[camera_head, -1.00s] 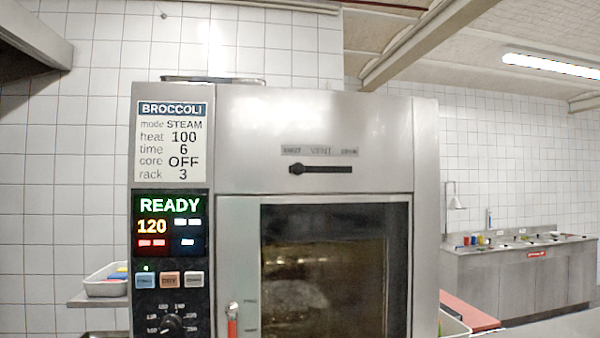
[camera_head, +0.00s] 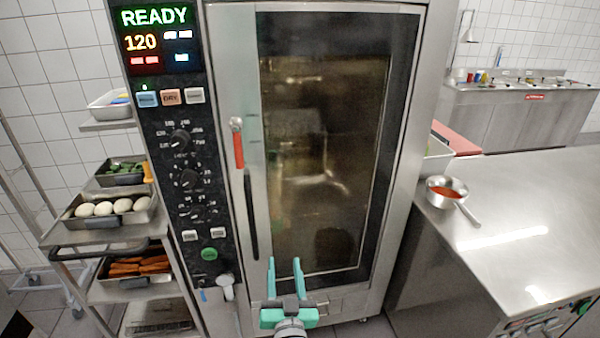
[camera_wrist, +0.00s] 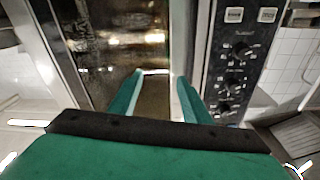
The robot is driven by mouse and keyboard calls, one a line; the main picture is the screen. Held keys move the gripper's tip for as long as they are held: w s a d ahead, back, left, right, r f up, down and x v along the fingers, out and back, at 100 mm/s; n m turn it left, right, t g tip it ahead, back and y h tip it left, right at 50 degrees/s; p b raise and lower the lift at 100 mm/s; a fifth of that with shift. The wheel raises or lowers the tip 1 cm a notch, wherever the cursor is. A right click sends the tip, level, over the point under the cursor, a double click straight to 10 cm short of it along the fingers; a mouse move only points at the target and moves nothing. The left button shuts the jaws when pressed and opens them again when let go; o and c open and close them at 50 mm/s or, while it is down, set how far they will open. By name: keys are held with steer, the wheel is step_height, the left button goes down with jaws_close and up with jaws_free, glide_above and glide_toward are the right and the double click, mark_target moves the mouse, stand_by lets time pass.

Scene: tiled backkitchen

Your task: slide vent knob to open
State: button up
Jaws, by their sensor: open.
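The vent slider and its knob are out of view now; they showed on the oven's top panel in the earlier head view. The combi oven stands straight ahead, its glass door (camera_head: 322,150) shut. Its control panel (camera_head: 185,165) reads READY and 120. My gripper (camera_head: 284,264) is low in front of the door's bottom edge, fingers pointing up, open and empty. In the wrist view my gripper's two green fingers (camera_wrist: 158,85) are spread apart before the door glass (camera_wrist: 105,50), with the control panel (camera_wrist: 235,60) to the right.
A door handle with a red grip (camera_head: 238,148) is on the door's left side. A rack with trays of eggs (camera_head: 110,208) and carrots (camera_head: 138,266) stands left. A steel counter (camera_head: 515,215) with a saucepan (camera_head: 446,190) stands right.

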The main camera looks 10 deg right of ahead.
steer(key=w+d+r+t, duration=0.15)
steer(key=w+r, duration=0.35)
steer(key=r, duration=0.5)
steer(key=w+d+r, duration=0.3)
steer(key=w+r, duration=0.1)
steer(key=r, duration=0.6)
steer(key=w+d+r+t, duration=0.15)
steer(key=w+r, duration=0.35)
steer(key=r, duration=0.5)
steer(key=s+d+r+n+y, duration=0.1)
steer(key=s+r+n, duration=0.1)
steer(key=r, duration=1.4)
steer(key=s+d+r+n, duration=0.1)
steer(key=s+r, duration=0.1)
steer(key=r, duration=1.4)
steer(key=x, duration=1.1)
steer(key=shift+a+r, duration=0.2)
steer(key=shift+r, duration=0.1)
steer(key=shift+s, duration=0.15)
jaws_close()
